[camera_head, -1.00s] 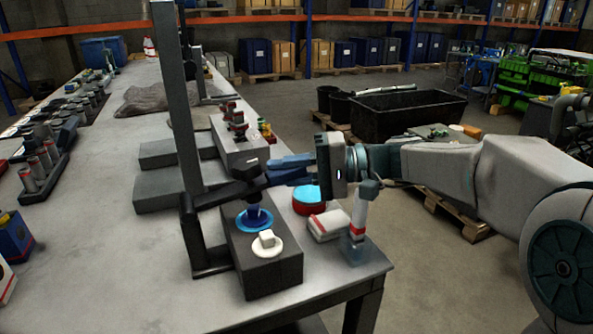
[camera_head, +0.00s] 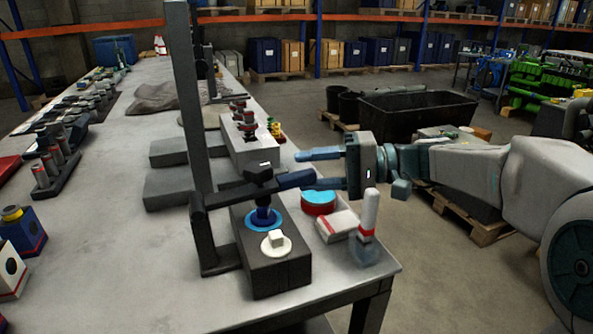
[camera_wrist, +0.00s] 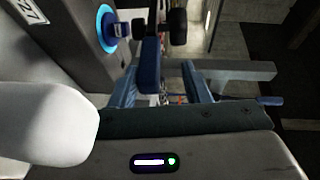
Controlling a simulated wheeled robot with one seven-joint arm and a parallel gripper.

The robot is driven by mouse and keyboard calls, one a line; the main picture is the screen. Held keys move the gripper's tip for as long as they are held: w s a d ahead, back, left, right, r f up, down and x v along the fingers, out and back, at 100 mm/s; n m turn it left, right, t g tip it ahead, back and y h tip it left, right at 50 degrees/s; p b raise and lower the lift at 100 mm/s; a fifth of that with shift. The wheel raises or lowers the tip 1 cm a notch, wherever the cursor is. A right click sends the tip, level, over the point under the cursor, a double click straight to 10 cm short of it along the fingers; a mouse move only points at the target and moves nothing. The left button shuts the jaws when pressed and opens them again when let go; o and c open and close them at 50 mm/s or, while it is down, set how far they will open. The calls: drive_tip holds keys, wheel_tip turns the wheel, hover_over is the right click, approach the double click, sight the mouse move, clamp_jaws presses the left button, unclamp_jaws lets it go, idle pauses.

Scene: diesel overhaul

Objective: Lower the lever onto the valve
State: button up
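The lever (camera_head: 228,194) is a dark bar from an upright bracket on the left, with a blue handle (camera_head: 297,180) on the right. It lies nearly level over the valve (camera_head: 263,217), a blue stem and disc on a dark grey block (camera_head: 275,268). The lever's black middle meets the top of the stem in the head view; I cannot tell if they touch. My gripper (camera_head: 322,168) is open at the handle's end. In the wrist view the handle (camera_wrist: 149,68) lies between the spread fingers (camera_wrist: 161,90), with a gap to the right finger.
A white knob (camera_head: 273,240) sits on the block's front. A red tin with a blue top (camera_head: 319,202), a white-and-red box (camera_head: 337,225) and a white-and-red bottle (camera_head: 368,222) stand below my gripper. A tall grey post (camera_head: 187,100) rises behind the lever.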

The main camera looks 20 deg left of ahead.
drive_tip(key=v, duration=1)
drive_tip(key=shift+d+p, duration=0.2)
drive_tip(key=shift+p, duration=0.25)
